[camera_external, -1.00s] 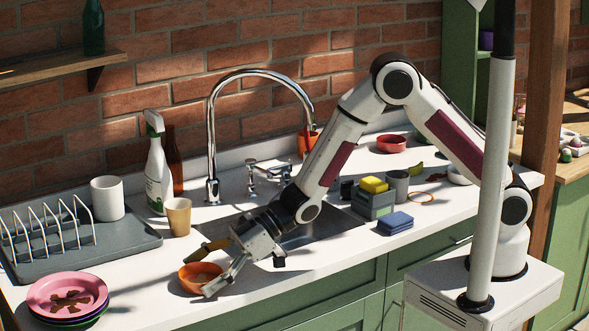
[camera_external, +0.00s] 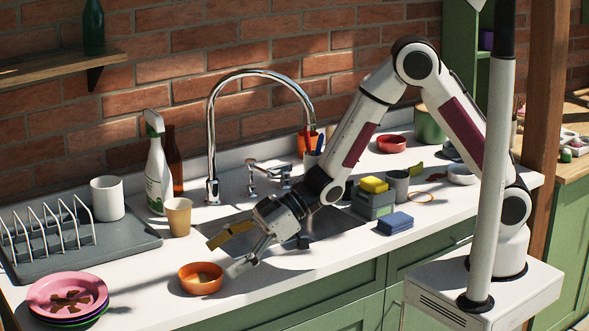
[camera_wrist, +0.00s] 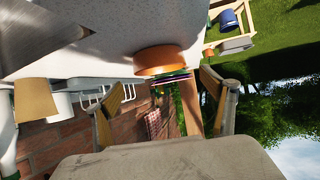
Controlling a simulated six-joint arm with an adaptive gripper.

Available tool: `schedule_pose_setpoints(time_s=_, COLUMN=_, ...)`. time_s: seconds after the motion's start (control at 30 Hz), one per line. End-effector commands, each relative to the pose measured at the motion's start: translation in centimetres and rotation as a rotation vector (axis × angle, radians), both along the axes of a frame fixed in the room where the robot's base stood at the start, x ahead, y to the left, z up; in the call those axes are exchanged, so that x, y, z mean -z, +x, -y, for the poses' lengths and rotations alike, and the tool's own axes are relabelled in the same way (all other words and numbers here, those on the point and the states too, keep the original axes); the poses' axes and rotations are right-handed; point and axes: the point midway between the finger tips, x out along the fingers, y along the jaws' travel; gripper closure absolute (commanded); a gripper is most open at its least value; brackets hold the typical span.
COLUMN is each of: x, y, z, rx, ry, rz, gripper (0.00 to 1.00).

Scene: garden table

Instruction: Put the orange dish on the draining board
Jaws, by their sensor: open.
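The orange dish (camera_external: 201,279) sits on the white counter in front of the sink, with something yellowish inside it. It also shows in the wrist view (camera_wrist: 160,60), ahead of the fingers. My gripper (camera_external: 238,250) is open and empty, up and to the right of the dish and apart from it. Its two spread fingers show in the wrist view (camera_wrist: 165,115). The grey draining board (camera_external: 135,247) lies at the left of the counter, with a wire plate rack (camera_external: 48,238) and a white mug (camera_external: 107,198) on it.
A tan cup (camera_external: 178,217) and a spray bottle (camera_external: 157,170) stand between the board and the tap (camera_external: 212,150). A stack of plates (camera_external: 68,296), pink on top, stands at the front left.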

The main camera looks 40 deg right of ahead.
Motion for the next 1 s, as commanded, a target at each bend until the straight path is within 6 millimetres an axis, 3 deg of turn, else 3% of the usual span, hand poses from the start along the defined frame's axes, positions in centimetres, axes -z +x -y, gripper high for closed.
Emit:
schedule_pose_setpoints(time_s=0.5, x=-2.5, y=-0.9, z=4.4, rx=0.001, ry=0.001, rz=0.000, gripper=0.17)
schedule_pose_setpoints(time_s=1.0, x=-2.7, y=-1.0, z=4.8, rx=0.000, ry=0.001, rz=0.000, gripper=0.17)
